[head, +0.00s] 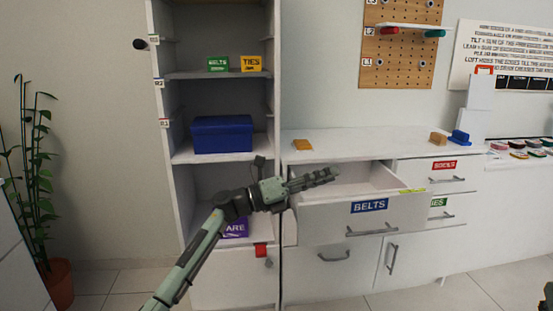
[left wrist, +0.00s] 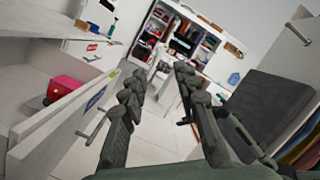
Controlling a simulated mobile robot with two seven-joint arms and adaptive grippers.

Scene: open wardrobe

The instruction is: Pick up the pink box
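The pink box (left wrist: 66,86) shows in the left wrist view, at the left, inside an open white drawer (left wrist: 45,135). In the head view this looks like the pulled-out drawer labelled BELTS (head: 405,212); the box is not visible there. My left gripper (head: 335,175) is over the left part of this drawer in the head view, pointing right. In the left wrist view its two fingers (left wrist: 157,72) are apart with nothing between them, and the box lies left of them.
A tall open shelf (head: 165,120) left of the drawers holds a blue box (head: 222,135), a green box (head: 217,64) and a yellow box (head: 251,63). A purple box (head: 235,228) is partly behind my arm. The countertop (head: 350,143) above the drawer is mostly clear.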

